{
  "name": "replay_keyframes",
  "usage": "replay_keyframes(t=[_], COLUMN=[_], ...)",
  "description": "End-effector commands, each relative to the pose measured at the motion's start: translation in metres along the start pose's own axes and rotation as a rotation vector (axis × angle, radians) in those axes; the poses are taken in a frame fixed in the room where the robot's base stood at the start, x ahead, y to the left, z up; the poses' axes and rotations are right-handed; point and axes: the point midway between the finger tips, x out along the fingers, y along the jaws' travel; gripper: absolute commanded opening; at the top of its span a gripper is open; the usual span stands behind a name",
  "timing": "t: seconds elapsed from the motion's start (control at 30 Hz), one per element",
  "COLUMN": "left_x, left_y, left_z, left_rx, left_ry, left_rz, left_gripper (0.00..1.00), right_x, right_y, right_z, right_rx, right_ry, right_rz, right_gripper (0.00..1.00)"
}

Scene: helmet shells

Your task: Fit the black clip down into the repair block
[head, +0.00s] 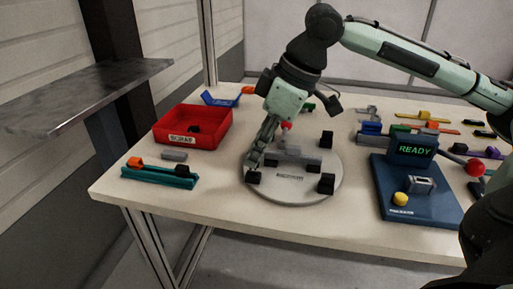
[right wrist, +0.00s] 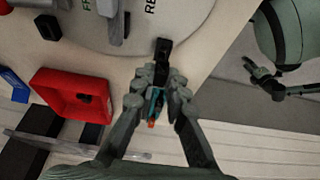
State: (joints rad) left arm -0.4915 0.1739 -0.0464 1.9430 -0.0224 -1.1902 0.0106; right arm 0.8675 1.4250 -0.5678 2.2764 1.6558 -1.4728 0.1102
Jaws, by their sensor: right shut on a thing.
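My right gripper (head: 254,168) reaches down over the front left of a round grey turntable (head: 300,190). It is shut on a black block (head: 253,178) at the turntable's edge; that block also shows past the fingertips in the right wrist view (right wrist: 163,48). A black clip (head: 164,163) and an orange clip (head: 136,162) sit in a teal rack (head: 160,177) at the table's front left. A grey block assembly (head: 292,158) stands on the turntable; I cannot tell whether it is the repair block. My left gripper (right wrist: 264,80) hangs small beyond the table edge; its fingers are unclear.
Other black blocks (head: 326,184) stand around the turntable's rim. A red scrap bin (head: 195,124) holds a dark piece. A blue station (head: 415,208) with a READY screen (head: 413,149) and yellow knob (head: 400,198) stands right. The front middle of the table is clear.

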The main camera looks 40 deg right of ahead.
Motion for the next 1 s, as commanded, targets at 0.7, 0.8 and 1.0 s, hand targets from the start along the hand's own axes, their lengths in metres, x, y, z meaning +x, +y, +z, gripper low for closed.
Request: replay_keyframes(t=[0.7, 0.8, 1.0], left_x=[-0.0095, -0.0095, -0.0092], left_y=[-0.0013, -0.0013, -0.0013], left_z=[-0.0026, -0.0026, -0.0025], left_rx=[0.0, 0.0, 0.0], left_ry=[0.0, 0.0, 0.0], left_rz=[0.0, 0.0, 0.0], left_gripper=[0.37, 0.37, 0.37], right_x=[-0.0011, -0.0003, -0.0001], right_y=[0.0003, 0.0004, 0.0004], right_z=[0.0001, 0.0002, 0.0002], right_rx=[0.001, 0.0, 0.0], right_ry=[-0.002, -0.001, 0.0], right_rz=[0.001, 0.001, 0.001], right_gripper=[0.01, 0.01, 0.01])
